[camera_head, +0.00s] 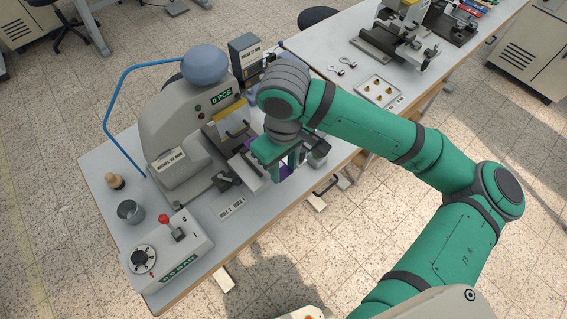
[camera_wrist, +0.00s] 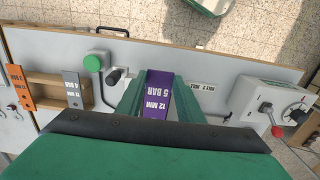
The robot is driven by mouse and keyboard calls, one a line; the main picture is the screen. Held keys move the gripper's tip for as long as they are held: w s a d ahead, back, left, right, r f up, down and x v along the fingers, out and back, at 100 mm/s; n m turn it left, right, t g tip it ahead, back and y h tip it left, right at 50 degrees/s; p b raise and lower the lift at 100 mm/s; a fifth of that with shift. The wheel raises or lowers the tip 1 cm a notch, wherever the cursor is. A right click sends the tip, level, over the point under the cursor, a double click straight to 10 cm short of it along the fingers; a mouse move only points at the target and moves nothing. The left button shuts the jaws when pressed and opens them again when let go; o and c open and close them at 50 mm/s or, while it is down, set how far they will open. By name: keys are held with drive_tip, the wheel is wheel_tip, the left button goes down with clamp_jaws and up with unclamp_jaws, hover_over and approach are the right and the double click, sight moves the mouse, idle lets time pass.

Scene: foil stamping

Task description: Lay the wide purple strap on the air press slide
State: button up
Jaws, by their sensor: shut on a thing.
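My gripper (camera_head: 283,166) is shut on the wide purple strap (camera_wrist: 157,98), which is marked "12 MM 5 BAR". In the wrist view the strap sits between the two green fingers. In the head view only a little of its purple shows, near the bench's front edge. The air press (camera_head: 165,115) is a grey machine with a blue dome and a "0 PCS" display. Its light grey slide part (camera_head: 246,170) appears just left of my gripper. My gripper and arm hide some of that area, and I cannot tell whether the strap touches anything below.
A control box (camera_head: 165,250) with a red-knobbed lever stands front left, near a metal cup (camera_head: 130,211).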

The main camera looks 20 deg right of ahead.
sight(282, 171)
drive_tip(key=shift+f, duration=2.85)
drive_tip(key=shift+w+a, duration=0.1)
drive_tip(key=shift+w, duration=0.25)
drive_tip(key=o, duration=1.1)
wheel_tip(282, 171, up, 11)
drive_tip(key=shift+f, duration=0.1)
